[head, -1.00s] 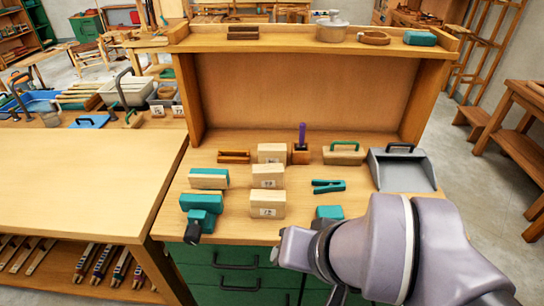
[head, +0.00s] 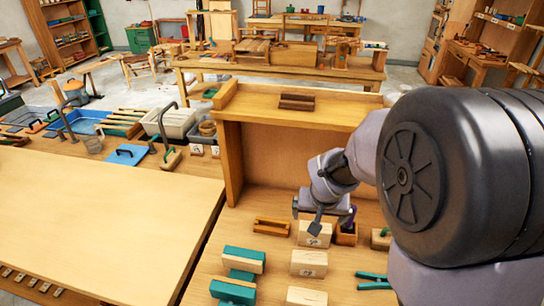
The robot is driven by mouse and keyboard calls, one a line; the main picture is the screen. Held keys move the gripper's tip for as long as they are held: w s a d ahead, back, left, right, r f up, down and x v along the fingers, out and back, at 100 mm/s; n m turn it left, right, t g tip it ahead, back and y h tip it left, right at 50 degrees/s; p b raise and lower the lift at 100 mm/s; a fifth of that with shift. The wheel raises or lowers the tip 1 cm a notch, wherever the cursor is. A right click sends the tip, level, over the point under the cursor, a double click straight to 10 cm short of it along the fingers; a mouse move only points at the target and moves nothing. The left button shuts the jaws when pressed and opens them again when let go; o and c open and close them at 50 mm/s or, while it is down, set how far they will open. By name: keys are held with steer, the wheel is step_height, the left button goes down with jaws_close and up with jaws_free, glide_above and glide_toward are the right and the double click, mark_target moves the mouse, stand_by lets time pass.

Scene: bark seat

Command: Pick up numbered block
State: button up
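Three pale wooden blocks with white number labels stand in a column on the bench: the far block (head: 316,238), the middle block (head: 309,263) and the near block (head: 306,296), which is cut by the bottom edge. The labels are too small to read surely. My gripper (head: 318,225) points down at the far block and covers part of its top. I cannot tell whether it touches the block or how far its fingers are apart. My arm comes in from the right and hides the bench's right side.
A small wooden tray (head: 272,226) lies left of the far block. A wooden holder (head: 347,236) stands close to its right. Teal-and-wood blocks (head: 244,259) are at the left, and a teal clamp (head: 374,281) at the right. The bench's raised back shelf (head: 285,113) rises behind.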

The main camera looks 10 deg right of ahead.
steer(key=b+x, duration=0.1)
steer(key=x, duration=0.3)
steer(key=b+x, duration=0.2)
steer(key=x, duration=0.3)
steer(key=s+b+x, duration=0.1)
steer(key=x, duration=0.3)
steer(key=shift+w+f+b, duration=0.15)
steer(key=shift+f+b, duration=0.2)
steer(key=shift+b, duration=0.05)
steer(key=b+x, duration=0.1)
steer(key=x, duration=0.3)
steer(key=shift+f+b, duration=0.2)
steer(key=shift+b, duration=0.2)
steer(key=shift+r, duration=0.1)
steer(key=shift+r, duration=0.1)
steer(key=c, duration=1.2)
